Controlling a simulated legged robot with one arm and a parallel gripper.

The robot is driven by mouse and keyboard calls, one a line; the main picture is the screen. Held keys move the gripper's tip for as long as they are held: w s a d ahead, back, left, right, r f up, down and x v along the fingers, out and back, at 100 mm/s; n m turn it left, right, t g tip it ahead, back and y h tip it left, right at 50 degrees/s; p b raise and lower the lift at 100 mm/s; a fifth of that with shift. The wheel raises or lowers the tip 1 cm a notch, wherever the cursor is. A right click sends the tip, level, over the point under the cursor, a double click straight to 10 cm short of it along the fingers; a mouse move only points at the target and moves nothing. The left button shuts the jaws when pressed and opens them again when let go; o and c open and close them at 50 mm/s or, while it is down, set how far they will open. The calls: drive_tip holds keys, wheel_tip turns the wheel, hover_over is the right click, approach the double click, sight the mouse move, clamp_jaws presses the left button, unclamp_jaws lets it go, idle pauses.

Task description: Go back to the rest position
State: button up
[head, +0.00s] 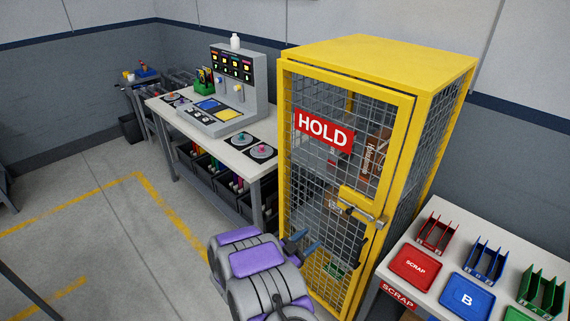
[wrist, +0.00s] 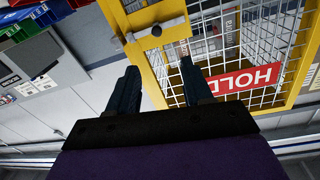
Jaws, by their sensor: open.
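My gripper (head: 300,243) is at the end of my purple and grey arm, in front of the lower part of a yellow mesh cage (head: 400,62). In the wrist view my gripper (wrist: 158,78) has its two dark fingers apart, with nothing between them. The cage door carries a red HOLD sign (head: 323,131), which appears upside down in the wrist view (wrist: 243,80). The door looks closed, with a latch bar (head: 362,211) at its right edge. Boxes show behind the mesh. I cannot tell whether the fingers touch the cage.
A workbench (head: 208,148) with a grey control console (head: 240,85) stands left of the cage. At right a table holds a red SCRAP tray (head: 415,266), a blue B tray (head: 467,297) and coloured racks. Floor with yellow lines (head: 165,205) is clear at left.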

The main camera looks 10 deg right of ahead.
drive_tip(key=shift+w, duration=0.1)
drive_tip(key=w+a+r+n+t+y, duration=0.1)
drive_tip(key=w+a+r+n+y, duration=0.15)
drive_tip(key=a+y, duration=0.3)
drive_tip(key=w+a+r+n+y, duration=0.1)
drive_tip(key=w+a+r+y, duration=0.25)
drive_tip(key=a+y, duration=0.2)
drive_tip(key=s+a+r+n+g+y+b, duration=0.2)
drive_tip(key=s+a+r+n+y, duration=0.2)
drive_tip(key=s+a+r+y, duration=0.3)
drive_tip(key=s+d+r+n+g+h, duration=0.1)
drive_tip(key=s+d, duration=0.4)
drive_tip(key=s, duration=0.9)
drive_tip(key=s+d+r+n+g+h, duration=0.1)
drive_tip(key=s+d+g, duration=0.5)
drive_tip(key=s, duration=0.8)
drive_tip(key=s+d+r+n+g+h, duration=0.1)
drive_tip(key=s+d+r+n+g, duration=0.2)
drive_tip(key=s, duration=1.1)
drive_tip(key=d, duration=0.3)
drive_tip(key=shift+d+r+g+b, duration=0.25)
drive_tip(key=shift+r+g+b, duration=0.1)
drive_tip(key=shift+r+g, duration=0.05)
drive_tip(key=shift+w+n, duration=0.1)
drive_tip(key=shift+n, duration=0.15)
